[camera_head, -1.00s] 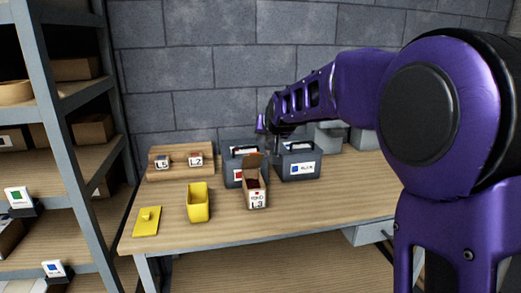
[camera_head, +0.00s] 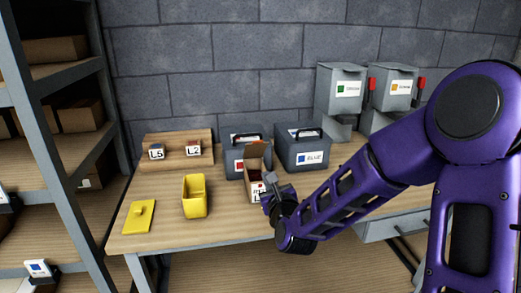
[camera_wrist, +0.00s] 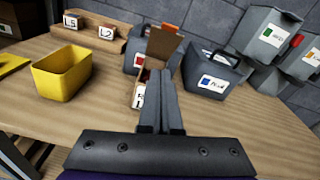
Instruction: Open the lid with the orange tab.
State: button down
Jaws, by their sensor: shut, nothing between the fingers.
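A small cardboard box (camera_head: 256,184) labelled L3 stands on the table with its brown flap (camera_head: 257,155) raised. In the wrist view an orange tab (camera_wrist: 170,27) shows at the top edge of that upright flap (camera_wrist: 163,45). My gripper (camera_head: 270,180) is in front of the box in the head view and hides part of its label. In the wrist view my gripper (camera_wrist: 159,75) has its fingers together, empty, overlapping the box's right side. I cannot tell whether they touch the box.
Two grey toolboxes, one red-marked (camera_head: 234,165) and one blue-labelled (camera_head: 301,150), stand behind. Wall-side grey bins with green (camera_head: 340,88) and orange (camera_head: 393,88) labels have red tabs. A yellow bin (camera_head: 194,197), yellow lid (camera_head: 139,216) and wooden rack (camera_head: 178,143) stand left.

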jog(key=m, duration=0.2)
send_near(258, 143)
jog(key=w+a+f, duration=0.1)
jog(key=w+f, duration=0.2)
jog(key=f, duration=0.1)
jog(key=shift+w+a+r+m+t+p, duration=0.2)
jog(key=shift+w+r+p, duration=0.05)
jog(key=shift+w+r, duration=0.25)
jog(key=shift+w+a+r+m+t+p, duration=0.15)
jog(key=shift+w+r+m+t+p, duration=0.05)
jog(key=shift+w+r, duration=0.3)
jog(key=shift+w+a+r, duration=0.1)
jog(key=shift+w+r, duration=0.3)
jog(key=shift+r, duration=0.1)
